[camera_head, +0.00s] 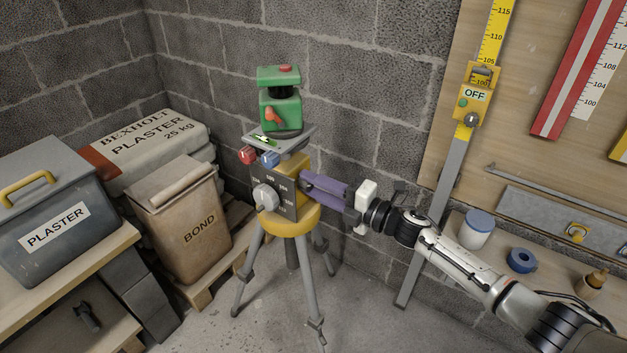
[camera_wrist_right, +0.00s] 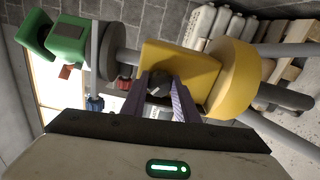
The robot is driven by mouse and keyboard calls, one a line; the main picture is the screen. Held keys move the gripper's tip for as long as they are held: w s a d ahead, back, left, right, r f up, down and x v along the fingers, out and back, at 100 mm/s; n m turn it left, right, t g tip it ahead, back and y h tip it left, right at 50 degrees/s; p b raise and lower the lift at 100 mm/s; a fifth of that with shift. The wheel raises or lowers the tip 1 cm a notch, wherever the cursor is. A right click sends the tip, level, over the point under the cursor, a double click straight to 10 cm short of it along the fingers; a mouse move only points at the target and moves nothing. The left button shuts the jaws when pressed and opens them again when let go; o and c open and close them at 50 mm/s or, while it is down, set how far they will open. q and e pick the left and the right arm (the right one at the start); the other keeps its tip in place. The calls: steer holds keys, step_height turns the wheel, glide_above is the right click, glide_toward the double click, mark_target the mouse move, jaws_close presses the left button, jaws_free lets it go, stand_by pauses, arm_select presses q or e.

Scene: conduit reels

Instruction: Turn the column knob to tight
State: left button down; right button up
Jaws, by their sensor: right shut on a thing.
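The tripod (camera_head: 291,222) stands on the floor, with a yellow body (camera_head: 291,168) under the green laser head (camera_head: 280,108). My right gripper (camera_head: 318,183) reaches in from the right, its purple fingers against the body's right side. In the right wrist view, the fingers (camera_wrist_right: 162,98) close around a small dark knob (camera_wrist_right: 158,86) on the yellow body (camera_wrist_right: 185,62). In the head view the fingers hide this knob, and I cannot read any tight mark. A light grey dial (camera_head: 265,197) with printed numbers is on the body's dark front plate. My left gripper is not in view.
A red knob (camera_head: 246,155) and a blue knob (camera_head: 269,159) sit under the laser head.

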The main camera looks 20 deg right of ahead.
arm_select(q)
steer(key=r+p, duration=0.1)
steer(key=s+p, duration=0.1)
steer(key=p, duration=0.1)
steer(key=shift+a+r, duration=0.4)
arm_select(e)
steer(key=m, duration=1)
steer(key=shift+f, duration=0.15)
steer(key=shift+m, duration=0.5)
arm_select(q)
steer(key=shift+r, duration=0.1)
arm_select(e)
steer(key=o, duration=0.8)
arm_select(q)
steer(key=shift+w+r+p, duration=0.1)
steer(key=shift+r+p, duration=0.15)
steer(key=shift+p, duration=0.3)
arm_select(e)
steer(key=v, duration=1)
steer(key=shift+s+d, duration=0.1)
steer(key=shift+s, duration=0.1)
